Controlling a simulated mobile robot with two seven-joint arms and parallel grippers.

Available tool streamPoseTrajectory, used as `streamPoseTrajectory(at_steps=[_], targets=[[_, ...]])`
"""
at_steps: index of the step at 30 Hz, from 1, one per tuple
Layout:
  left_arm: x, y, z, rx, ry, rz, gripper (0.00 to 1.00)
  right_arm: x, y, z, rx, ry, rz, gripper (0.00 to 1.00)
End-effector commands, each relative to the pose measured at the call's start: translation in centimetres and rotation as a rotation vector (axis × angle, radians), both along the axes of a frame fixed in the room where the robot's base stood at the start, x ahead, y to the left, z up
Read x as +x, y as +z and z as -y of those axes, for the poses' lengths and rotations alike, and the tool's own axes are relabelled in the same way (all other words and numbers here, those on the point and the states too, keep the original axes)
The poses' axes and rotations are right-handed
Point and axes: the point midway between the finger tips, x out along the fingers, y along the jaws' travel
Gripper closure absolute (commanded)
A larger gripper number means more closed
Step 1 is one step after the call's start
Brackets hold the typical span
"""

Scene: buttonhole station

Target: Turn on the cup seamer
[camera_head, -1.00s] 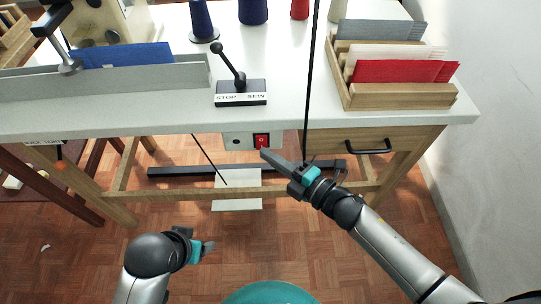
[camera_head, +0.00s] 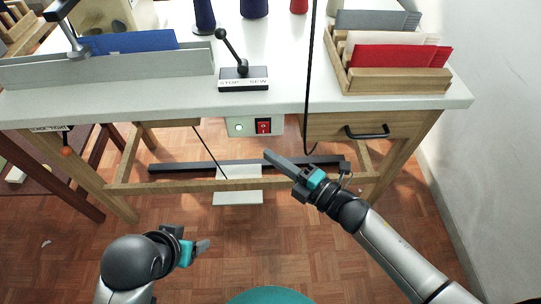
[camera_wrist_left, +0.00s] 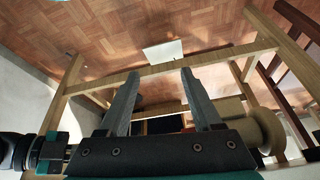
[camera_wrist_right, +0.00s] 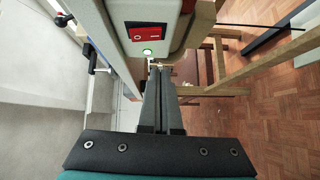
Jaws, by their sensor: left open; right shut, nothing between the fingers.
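The cup seamer's switch box (camera_head: 276,126) hangs under the front edge of the white table. It carries a red rocker switch (camera_head: 263,126) and a round lamp (camera_head: 239,128) that is lit pale green. In the right wrist view the red rocker (camera_wrist_right: 147,33) and the glowing green lamp (camera_wrist_right: 147,52) sit beyond my fingers. My right gripper (camera_head: 272,157) is shut and empty, below the switch box and apart from it. My left gripper (camera_head: 205,247) is open and empty, low over the floor; its spread fingers show in the left wrist view (camera_wrist_left: 158,85).
A lever (camera_head: 233,55) on a STOP/SEW plate leans toward STOP on the white table (camera_head: 180,105). A wooden rack (camera_head: 395,85) holds folded cloths at right. A drawer (camera_head: 340,126) with a black handle is beside the switch box. A black cable hangs near my right gripper.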

Motion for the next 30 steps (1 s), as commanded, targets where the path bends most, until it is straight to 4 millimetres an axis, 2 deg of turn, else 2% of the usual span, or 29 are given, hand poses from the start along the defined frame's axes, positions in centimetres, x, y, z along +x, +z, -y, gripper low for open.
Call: streamPoseTrajectory(at_steps=[3,12,18,30], targets=[[0.0,-1.5,0.0,0.003,0.0,-0.026,0.34,-2.1,-0.2,2.2,-0.004,-0.003,-0.008,1.0],[-0.1,-3.8,0.0,0.007,-0.002,-0.057,0.34,-5.8,-0.7,5.8,-0.004,-0.002,-0.006,1.0],[-0.1,-4.4,0.0,0.008,-0.002,-0.062,0.34,-6.6,-0.8,6.7,-0.003,-0.002,-0.003,1.0],[-0.1,-4.4,0.0,0.008,-0.002,-0.062,0.34,-6.6,-0.8,6.7,-0.003,-0.001,-0.003,1.0]])
